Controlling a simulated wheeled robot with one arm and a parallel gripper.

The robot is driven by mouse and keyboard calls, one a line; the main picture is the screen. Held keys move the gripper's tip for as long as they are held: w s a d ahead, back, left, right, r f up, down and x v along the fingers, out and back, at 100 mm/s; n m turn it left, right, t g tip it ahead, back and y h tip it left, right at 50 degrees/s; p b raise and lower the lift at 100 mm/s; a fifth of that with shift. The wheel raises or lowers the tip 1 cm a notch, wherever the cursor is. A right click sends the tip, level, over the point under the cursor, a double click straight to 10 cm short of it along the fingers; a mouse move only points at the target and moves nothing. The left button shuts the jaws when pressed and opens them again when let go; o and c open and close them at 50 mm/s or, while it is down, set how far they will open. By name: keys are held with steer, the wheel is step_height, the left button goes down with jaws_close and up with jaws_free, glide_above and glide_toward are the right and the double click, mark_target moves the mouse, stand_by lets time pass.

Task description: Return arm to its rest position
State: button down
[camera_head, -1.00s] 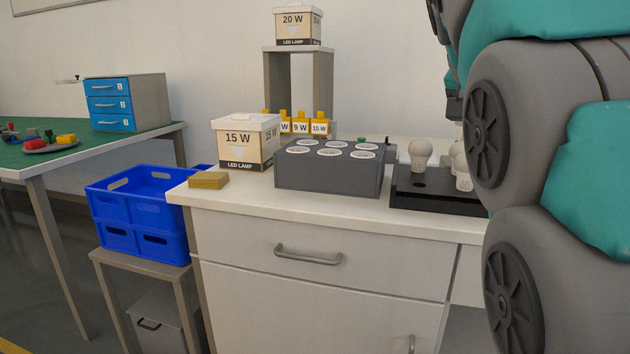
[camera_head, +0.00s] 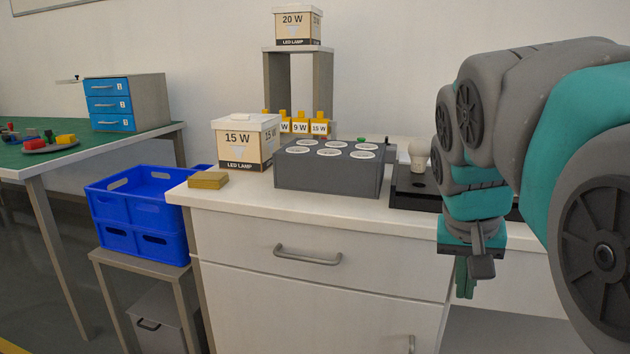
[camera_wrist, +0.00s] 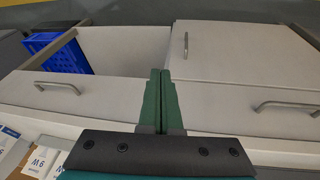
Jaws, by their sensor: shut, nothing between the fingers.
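My gripper (camera_head: 466,278) hangs pointing down in front of the white counter, at the right of the head view, with my folded arm above and to the right of it. Its green fingers are pressed together with nothing between them. In the wrist view the shut fingers (camera_wrist: 160,100) show at the centre, against the cabinet's front. My arm hides part of the black bulb tray (camera_head: 408,195) and the counter's right end. One white bulb (camera_head: 419,155) shows beside my arm.
The counter (camera_head: 235,197) bears a grey test box (camera_head: 330,178), a 15 W carton (camera_head: 247,142) and a small brass-coloured block (camera_head: 208,180). Drawer handles (camera_head: 308,256) stick out from its front. A blue crate (camera_head: 140,205) stands on a stool at left.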

steer(key=s+a+f+n+g+y, duration=0.1)
steer(key=s+a+f+n+g, duration=0.1)
steer(key=s+f, duration=0.8)
steer(key=s+a+f+n+g+y, duration=0.1)
steer(key=s+a+f, duration=0.4)
steer(key=s+f, duration=0.5)
steer(key=shift+s+n+g+y, duration=0.3)
steer(key=shift+s+n+g, duration=0.05)
steer(key=shift+n+g, duration=0.35)
